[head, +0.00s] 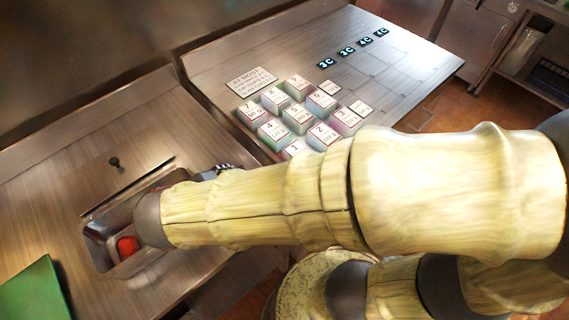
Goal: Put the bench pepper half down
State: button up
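A red rounded piece (127,245), which looks like a pepper half, lies in a steel pan (97,249) set in the left counter. I cannot tell whether it is the bench pepper half. My arm reaches left across the picture, and its dark end joint is over the right side of the pan. A small dark part, possibly my gripper (224,168), shows just above the arm. The rest of the gripper is hidden behind the arm, so its fingers and anything in them cannot be made out.
Numbered blocks (296,118) stand in rows on the steel bench, beside a sign (250,81) reading "AT MOST". A green board (36,292) lies at lower left. A small dark knob (115,162) stands behind the pan.

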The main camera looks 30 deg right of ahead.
jog(key=s+d+r+m+y, duration=0.2)
jog(key=d+m, duration=0.3)
jog(key=m, duration=0.4)
jog(key=s+d+r+m+y, duration=0.3)
jog(key=d+r+m, duration=0.2)
jog(key=m, duration=0.5)
jog(key=shift+d+r+y, duration=0.15)
jog(key=shift+r+y, duration=0.05)
jog(key=shift+y, duration=0.2)
